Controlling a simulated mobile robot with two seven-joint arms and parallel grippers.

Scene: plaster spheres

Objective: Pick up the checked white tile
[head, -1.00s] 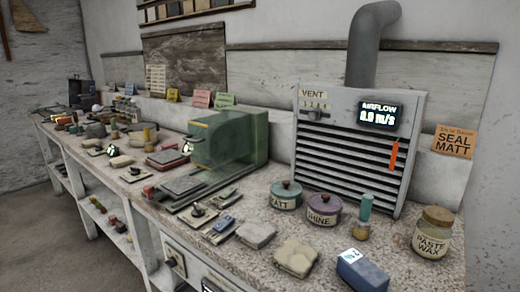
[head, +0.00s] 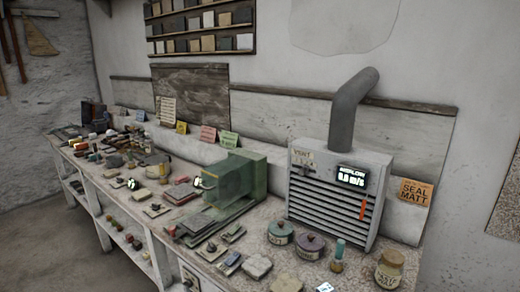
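I cannot make out a checked white tile for certain in the head view. A wall rack (head: 200,26) at the top holds several small square tiles in white, tan and dark tones, too small to show any check pattern. Small flat pieces also lie along the bench (head: 350,262), their markings unclear. Neither of my grippers is in view.
A green machine (head: 232,180) stands mid-bench. The grey vent unit (head: 330,205) with its pipe stands at the right. Two lidded pots (head: 280,233) (head: 310,246) and a paste wax jar (head: 389,268) stand before it. Clutter fills the bench's far left.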

